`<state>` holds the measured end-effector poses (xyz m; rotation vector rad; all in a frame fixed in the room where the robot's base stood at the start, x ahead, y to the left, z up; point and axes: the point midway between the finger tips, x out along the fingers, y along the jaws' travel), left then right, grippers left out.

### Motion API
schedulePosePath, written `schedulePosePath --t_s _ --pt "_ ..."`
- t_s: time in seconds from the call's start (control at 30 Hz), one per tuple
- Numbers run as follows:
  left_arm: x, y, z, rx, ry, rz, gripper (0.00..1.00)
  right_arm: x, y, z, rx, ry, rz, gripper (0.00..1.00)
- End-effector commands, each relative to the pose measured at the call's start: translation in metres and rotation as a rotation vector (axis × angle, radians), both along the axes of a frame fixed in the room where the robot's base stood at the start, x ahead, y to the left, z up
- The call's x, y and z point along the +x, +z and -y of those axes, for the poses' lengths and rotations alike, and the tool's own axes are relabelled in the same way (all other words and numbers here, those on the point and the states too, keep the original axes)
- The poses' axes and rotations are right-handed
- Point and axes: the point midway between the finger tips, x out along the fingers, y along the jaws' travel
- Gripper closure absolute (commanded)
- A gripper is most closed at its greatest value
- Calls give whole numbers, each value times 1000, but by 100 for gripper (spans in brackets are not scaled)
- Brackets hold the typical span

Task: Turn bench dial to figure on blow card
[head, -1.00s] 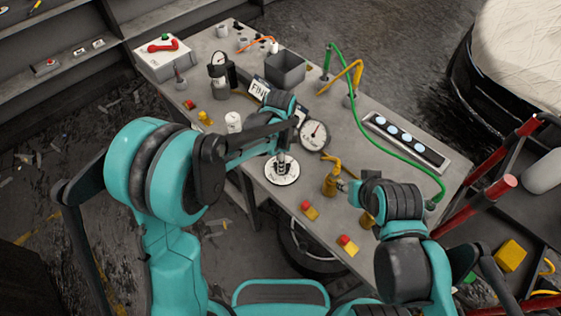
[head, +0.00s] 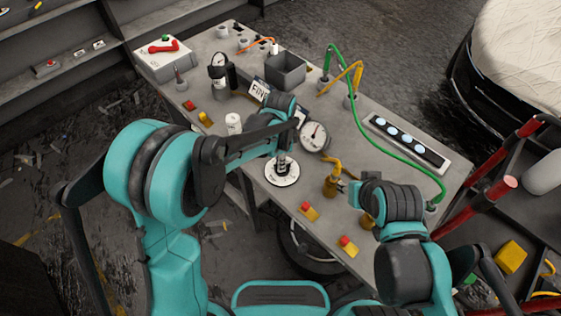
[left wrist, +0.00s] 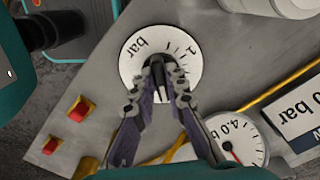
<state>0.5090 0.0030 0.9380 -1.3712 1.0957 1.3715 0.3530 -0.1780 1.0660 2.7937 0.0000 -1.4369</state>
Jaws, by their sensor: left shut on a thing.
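The bench dial (head: 279,180) is a white disc with tick marks and "bar" lettering. It also shows in the left wrist view (left wrist: 139,75), with a dark knob at its middle. My left gripper (head: 283,163) is over the dial, its fingers (left wrist: 163,70) shut on the knob from both sides. A card (head: 259,91) with dark lettering stands behind. In the left wrist view a card (left wrist: 301,108) at the right edge is cut off, with "0 bar" legible. My right gripper (head: 345,187) is beside a brass fitting (head: 330,184); its finger opening is too small to tell.
A round gauge (head: 315,136) stands right of the dial, also in the left wrist view (left wrist: 238,140). Red-and-yellow blocks (head: 309,211) lie near the front edge. A grey bin (head: 286,72), a green hose (head: 375,140) and a light strip (head: 405,142) occupy the bench.

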Motion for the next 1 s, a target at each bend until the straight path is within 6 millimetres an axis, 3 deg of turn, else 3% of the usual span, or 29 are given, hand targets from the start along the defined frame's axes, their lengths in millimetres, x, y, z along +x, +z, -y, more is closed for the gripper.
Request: schedulePosePath --t_s 1.0 --pt "-4 0 3 0 931 1 100 0 -5 0 0 0 0 60"
